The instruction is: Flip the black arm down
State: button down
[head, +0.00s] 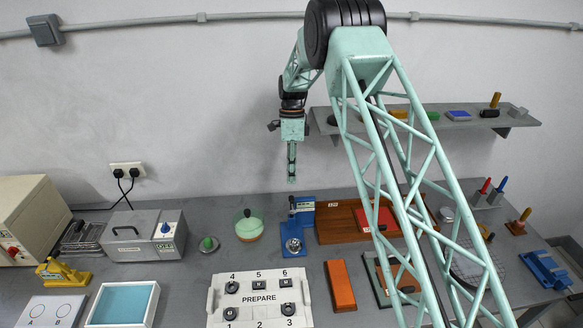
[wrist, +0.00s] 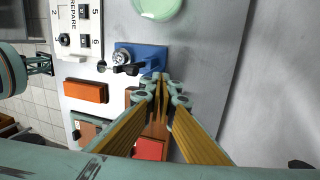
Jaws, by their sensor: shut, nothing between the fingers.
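The blue device (head: 306,207) stands on the bench, with a round silver part (head: 294,245) at its front. A black arm (head: 292,207) seems to stand up on it; its exact tilt is hard to tell. In the wrist view the blue device (wrist: 152,54) lies just beyond my fingertips, with the black arm (wrist: 128,70) beside the silver part (wrist: 121,57). My gripper (head: 291,181) points down above the device, apart from it in the head view. Its fingers (wrist: 160,78) are shut and empty, and hide part of the device in the wrist view.
The white PREPARE panel (head: 217,292) and an orange block (head: 340,285) lie in front. A shelf (head: 520,123) hangs at the back right.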

jog(key=shift+s+f+p, duration=0.15)
jog(key=shift+s+f, duration=0.15)
jog(key=shift+s, duration=0.35)
jog(key=shift+s+f+p, duration=0.1)
jog(key=shift+s+f, duration=0.2)
jog(key=shift+s, duration=0.4)
jog(key=shift+s+f+p, duration=0.15)
jog(key=shift+s+f, duration=0.15)
jog(key=shift+s, duration=0.35)
